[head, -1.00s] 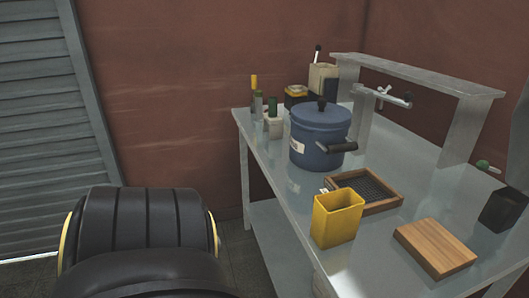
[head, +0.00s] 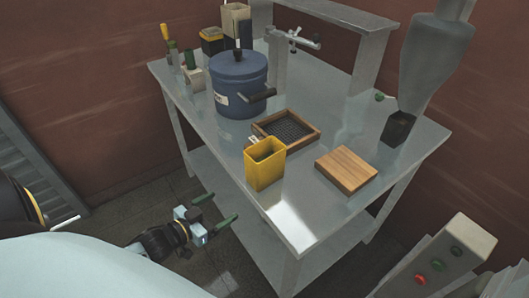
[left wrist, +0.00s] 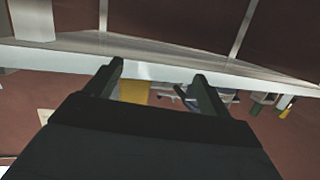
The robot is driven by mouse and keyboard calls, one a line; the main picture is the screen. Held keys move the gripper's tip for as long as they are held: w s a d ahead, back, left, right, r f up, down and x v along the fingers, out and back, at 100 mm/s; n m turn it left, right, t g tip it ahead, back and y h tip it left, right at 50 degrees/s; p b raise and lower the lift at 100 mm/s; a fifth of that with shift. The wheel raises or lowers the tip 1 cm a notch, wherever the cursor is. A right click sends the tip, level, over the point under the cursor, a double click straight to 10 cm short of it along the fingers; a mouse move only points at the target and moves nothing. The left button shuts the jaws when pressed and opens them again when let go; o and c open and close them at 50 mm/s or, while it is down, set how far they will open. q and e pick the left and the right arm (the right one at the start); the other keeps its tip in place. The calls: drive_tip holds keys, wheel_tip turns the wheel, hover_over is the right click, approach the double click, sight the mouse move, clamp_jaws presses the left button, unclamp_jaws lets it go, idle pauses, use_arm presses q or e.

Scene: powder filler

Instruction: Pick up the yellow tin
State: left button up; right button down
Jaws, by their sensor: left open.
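The yellow tin (head: 264,168) is an open-topped rectangular can standing upright near the front edge of the metal table (head: 297,205). In the left wrist view the tin (left wrist: 134,92) shows small, beyond the gap between my fingers and close to the left finger; the picture looks upside down. My left gripper (head: 214,210) is open and empty, in front of the table edge, lower left of the tin and apart from it. Its two fingers also show in the left wrist view (left wrist: 160,88). My right gripper is not in view.
A framed mesh tray (head: 303,145) lies right behind the tin. A wooden block (head: 346,170) is to its right. A blue lidded pot (head: 236,90) stands behind left, with small containers beyond. A grey funnel-like machine part (head: 433,60) rises at right. A control box with buttons (head: 447,255) is lower right.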

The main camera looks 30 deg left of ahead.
sight(250, 166)
use_arm(q)
wheel_tip(250, 166, up, 12)
drive_tip(key=w+d+m+t+h+p, duration=0.1)
drive_tip(key=d+t+h, duration=0.1)
drive_tip(key=d+h, duration=0.1)
drive_tip(key=x, duration=0.7)
drive_tip(key=shift+w+r, duration=0.1)
drive_tip(key=shift+w, duration=0.25)
drive_tip(key=shift+p+x, duration=0.3)
drive_tip(key=shift+x, duration=2.7)
drive_tip(key=shift+a, duration=0.2)
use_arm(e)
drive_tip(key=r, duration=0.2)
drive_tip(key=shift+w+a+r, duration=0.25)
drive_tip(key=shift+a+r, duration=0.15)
use_arm(q)
drive_tip(key=shift+c, duration=0.4)
drive_tip(key=c, duration=1.1)
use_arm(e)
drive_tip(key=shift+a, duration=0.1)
